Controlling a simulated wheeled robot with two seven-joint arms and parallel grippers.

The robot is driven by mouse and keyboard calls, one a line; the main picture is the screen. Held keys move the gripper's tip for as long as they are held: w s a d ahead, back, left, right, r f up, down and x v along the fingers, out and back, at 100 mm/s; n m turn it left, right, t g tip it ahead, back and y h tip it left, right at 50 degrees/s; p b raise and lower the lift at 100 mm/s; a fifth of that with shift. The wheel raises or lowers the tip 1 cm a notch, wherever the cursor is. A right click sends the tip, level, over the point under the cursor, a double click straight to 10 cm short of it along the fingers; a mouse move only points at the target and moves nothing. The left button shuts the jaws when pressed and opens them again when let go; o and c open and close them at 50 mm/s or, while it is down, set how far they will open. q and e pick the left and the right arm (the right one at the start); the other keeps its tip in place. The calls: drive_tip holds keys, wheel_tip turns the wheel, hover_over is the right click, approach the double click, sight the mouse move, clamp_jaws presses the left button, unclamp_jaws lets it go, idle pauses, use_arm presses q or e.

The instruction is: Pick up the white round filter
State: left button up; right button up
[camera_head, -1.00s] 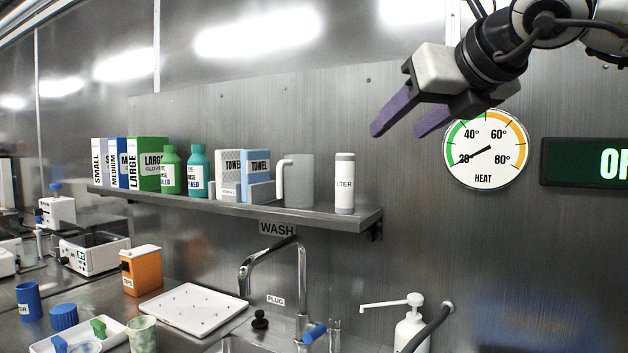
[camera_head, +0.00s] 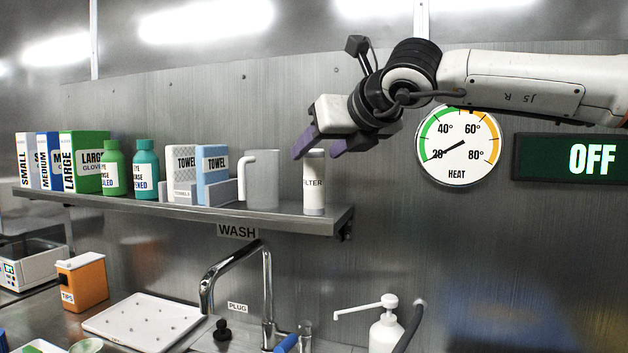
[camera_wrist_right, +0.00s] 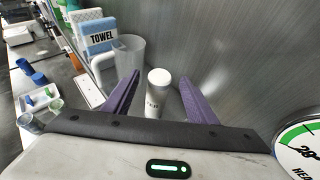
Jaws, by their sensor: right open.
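The white round filter (camera_head: 314,184) stands upright at the right end of the wall shelf, a white cylinder with a grey band and a "FILTER" label. My right gripper (camera_head: 322,150) is open and empty, with its purple fingers just above and around the level of the filter's top. In the right wrist view the filter (camera_wrist_right: 158,92) stands between the two open fingers (camera_wrist_right: 160,100), with gaps on both sides. I cannot tell whether the fingers have reached down past its top. My left gripper is not in view.
A clear pitcher (camera_head: 263,180) stands just left of the filter, its handle pointing left. Towel boxes (camera_head: 212,176), green bottles and glove boxes line the shelf (camera_head: 130,203) farther left. The wall behind is close. A heat gauge (camera_head: 458,146) hangs to the right. A faucet (camera_head: 236,262) is below.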

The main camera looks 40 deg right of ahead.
drive_tip(key=shift+w+d+f, duration=0.1)
drive_tip(key=shift+w+f, duration=0.05)
drive_tip(key=shift+w, duration=0.25)
drive_tip(key=shift+c, duration=0.3)
clamp_jaws()
